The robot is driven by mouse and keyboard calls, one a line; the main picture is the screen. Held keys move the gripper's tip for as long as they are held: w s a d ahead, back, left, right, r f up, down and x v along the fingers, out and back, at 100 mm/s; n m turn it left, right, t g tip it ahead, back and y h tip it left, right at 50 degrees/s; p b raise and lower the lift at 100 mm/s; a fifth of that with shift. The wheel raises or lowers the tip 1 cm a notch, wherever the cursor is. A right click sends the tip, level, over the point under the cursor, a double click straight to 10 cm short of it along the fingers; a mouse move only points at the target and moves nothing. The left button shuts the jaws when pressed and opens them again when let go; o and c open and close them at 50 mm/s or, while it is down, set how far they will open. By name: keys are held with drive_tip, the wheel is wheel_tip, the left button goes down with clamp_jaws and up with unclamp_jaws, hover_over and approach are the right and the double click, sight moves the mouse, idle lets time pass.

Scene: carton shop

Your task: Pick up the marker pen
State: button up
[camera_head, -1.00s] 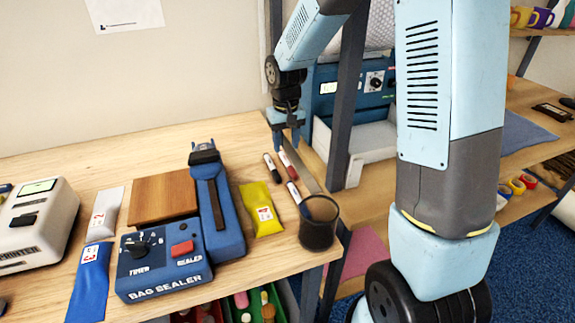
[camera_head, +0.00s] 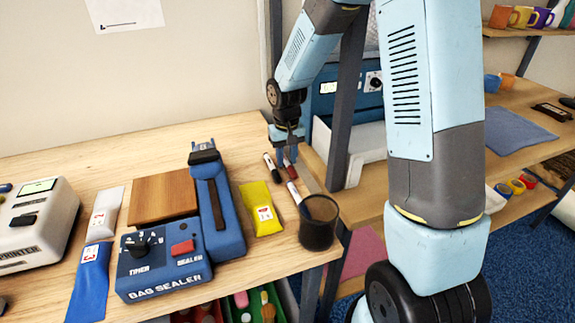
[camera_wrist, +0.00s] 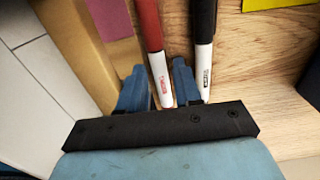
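A red marker pen (camera_head: 290,171) with a white end lies on the wooden table. In the wrist view the red marker (camera_wrist: 152,35) runs between the two blue fingers of my gripper (camera_wrist: 158,80). My gripper (camera_head: 285,158) is low over the table and open, with a finger on either side of the red marker. A black-and-white marker (camera_head: 271,167) lies beside it; in the wrist view this black marker (camera_wrist: 203,45) is just outside the right finger. Another marker (camera_head: 294,193) lies near the dark cup. Whether the fingers touch the red marker I cannot tell.
The dark mesh cup (camera_head: 319,224) stands at the table's front right corner. A yellow pouch (camera_head: 260,211) and the blue bag sealer (camera_head: 222,220) are left of the markers. A dark upright post (camera_head: 343,110) stands close to the right of my gripper.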

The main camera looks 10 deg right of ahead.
clamp_jaws()
